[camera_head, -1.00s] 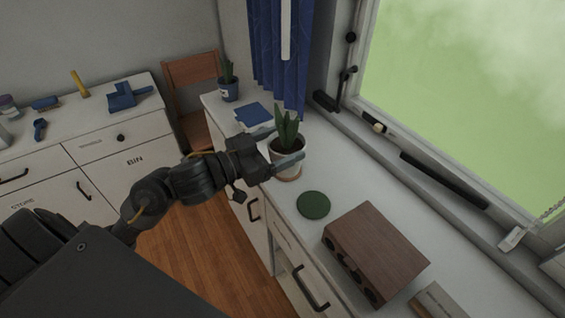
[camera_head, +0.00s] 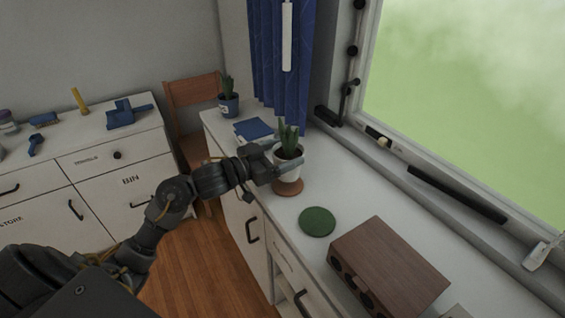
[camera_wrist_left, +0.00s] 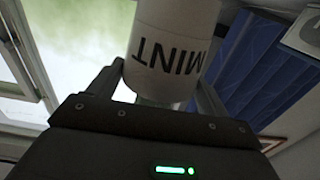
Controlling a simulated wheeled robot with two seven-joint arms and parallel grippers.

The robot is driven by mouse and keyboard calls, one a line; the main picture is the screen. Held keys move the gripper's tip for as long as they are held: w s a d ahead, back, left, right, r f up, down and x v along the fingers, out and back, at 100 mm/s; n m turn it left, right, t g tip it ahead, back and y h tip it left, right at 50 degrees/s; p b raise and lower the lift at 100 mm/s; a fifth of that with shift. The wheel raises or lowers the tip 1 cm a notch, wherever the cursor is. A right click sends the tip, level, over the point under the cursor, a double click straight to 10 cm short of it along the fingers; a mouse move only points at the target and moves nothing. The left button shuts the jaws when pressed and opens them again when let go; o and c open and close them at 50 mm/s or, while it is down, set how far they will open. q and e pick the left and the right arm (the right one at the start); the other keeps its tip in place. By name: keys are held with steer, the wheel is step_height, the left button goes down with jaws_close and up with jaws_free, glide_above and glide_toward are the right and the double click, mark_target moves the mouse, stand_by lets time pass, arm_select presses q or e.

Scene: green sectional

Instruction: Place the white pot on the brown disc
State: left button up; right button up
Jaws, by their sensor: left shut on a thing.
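The white pot (camera_head: 288,170) with a green plant stands upright between the fingers of my left gripper (camera_head: 286,167). The gripper is shut on it from the left side. In the left wrist view the pot (camera_wrist_left: 172,45) shows upside down with the word MINT, a finger on either side. The brown disc (camera_head: 288,188) lies on the white counter just below the pot in the head view. The pot hides the disc's back part. I cannot tell whether the pot's base touches the disc or is a little above it. My right gripper is not in view.
A green disc (camera_head: 317,222) and a brown wooden box (camera_head: 389,262) lie nearer on the counter (camera_head: 345,187). A blue book (camera_head: 254,129) and a blue pot with a plant (camera_head: 229,104) are behind. The window wall bounds the right side.

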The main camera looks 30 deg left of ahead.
mark_target(276, 165)
arm_select(q)
steer(key=shift+f, duration=1.35)
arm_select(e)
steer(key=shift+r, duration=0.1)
arm_select(q)
steer(key=shift+f, duration=0.15)
steer(key=o, duration=1.4)
steer(key=shift+c, duration=0.2)
steer(key=shift+s, duration=0.1)
steer(key=b+v, duration=0.1)
steer(key=v, duration=1)
steer(key=shift+s+a, duration=0.25)
steer(key=shift+s, duration=0.1)
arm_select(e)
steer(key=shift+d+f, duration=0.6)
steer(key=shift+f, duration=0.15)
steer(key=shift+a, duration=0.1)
